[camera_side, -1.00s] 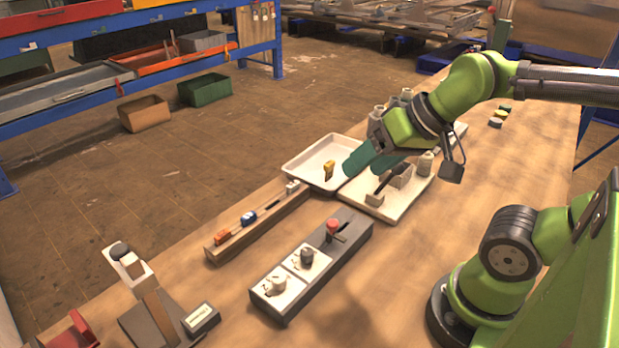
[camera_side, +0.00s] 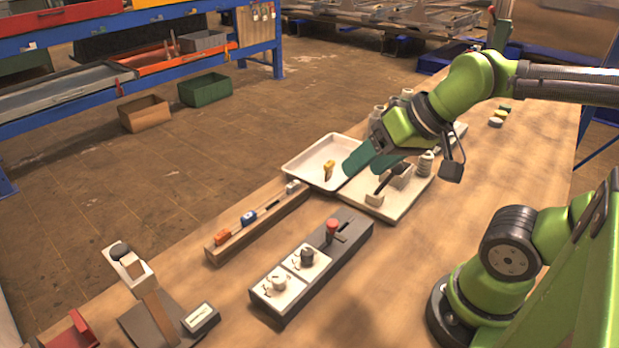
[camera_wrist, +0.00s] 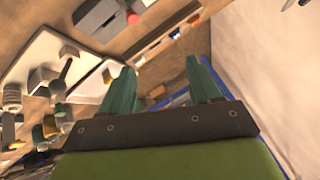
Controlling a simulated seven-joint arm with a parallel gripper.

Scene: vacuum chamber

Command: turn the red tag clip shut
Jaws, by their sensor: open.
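In the side view, an orange-red clip (camera_side: 222,237), which looks like the red tag clip, sits at the near left end of a narrow wooden rail (camera_side: 232,250). A blue clip (camera_side: 248,217) and a whitish clip (camera_side: 292,187) are farther along the same rail. Whether the red clip is turned open or shut is too small to tell. My gripper (camera_side: 358,164) hangs above the far trays, well apart from the red clip, to its upper right. In the wrist view, my gripper (camera_wrist: 161,66) has its two green fingers spread, with nothing held between them.
A white tray (camera_side: 298,166) with a yellow piece (camera_side: 328,170) lies beside my fingers. A grey box with a red-topped lever (camera_side: 332,226) and two knobs stands right of the rail. A stand (camera_side: 150,290) is at the near left. Bare table lies right of the grey box.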

